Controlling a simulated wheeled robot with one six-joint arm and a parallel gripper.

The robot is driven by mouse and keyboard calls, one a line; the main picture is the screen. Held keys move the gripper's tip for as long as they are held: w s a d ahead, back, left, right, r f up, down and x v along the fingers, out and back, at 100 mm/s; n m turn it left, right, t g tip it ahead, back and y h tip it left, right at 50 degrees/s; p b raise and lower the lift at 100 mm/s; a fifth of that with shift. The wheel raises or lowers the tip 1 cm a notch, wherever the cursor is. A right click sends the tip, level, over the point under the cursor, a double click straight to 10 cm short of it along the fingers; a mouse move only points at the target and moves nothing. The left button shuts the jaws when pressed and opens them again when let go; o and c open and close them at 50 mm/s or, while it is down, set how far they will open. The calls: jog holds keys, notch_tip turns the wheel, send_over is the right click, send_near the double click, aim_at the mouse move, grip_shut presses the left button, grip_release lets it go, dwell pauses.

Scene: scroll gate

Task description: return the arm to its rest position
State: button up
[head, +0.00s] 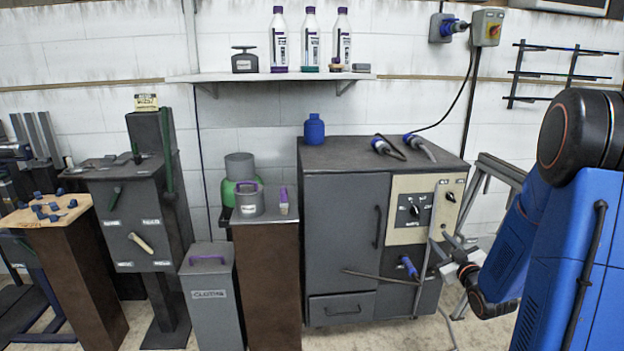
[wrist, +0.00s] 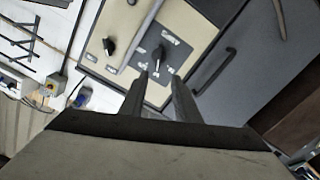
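My arm (head: 515,240), blue with black joints, reaches down the right side of the head view and folds back toward the grey cabinet. My gripper (head: 447,252) is in front of the cabinet's right part, below the beige control panel (head: 400,228). In the wrist view my gripper (wrist: 160,82) shows two dark fingers standing apart, with nothing visible held between them. A black knob (wrist: 157,56) on the panel appears just beyond the fingertips. I cannot tell whether the fingers touch the panel.
The grey cabinet (head: 342,230) has a door handle, a drawer and blue-ended cables on top. A metal frame (head: 492,172) stands behind my arm. A grey bin (head: 212,300) and brown pedestal (head: 268,285) stand left of the cabinet. Floor shows in front.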

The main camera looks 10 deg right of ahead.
jog(key=s+a+r+m+g+h, duration=0.25)
jog(key=s+a+r+g, duration=0.45)
jog(key=s, duration=0.4)
jog(key=s+a+g, duration=0.2)
jog(key=s+a, duration=0.2)
jog(key=s, duration=0.5)
jog(key=s+a+m+g+y, duration=0.1)
jog(key=s+a, duration=0.3)
jog(key=s, duration=0.5)
jog(key=s+a+m+g+y, duration=0.1)
jog(key=s+a+g, duration=0.1)
jog(key=s+a, duration=0.3)
jog(key=s, duration=0.3)
jog(key=shift+s+g, duration=0.4)
jog(key=shift+m+y, duration=0.25)
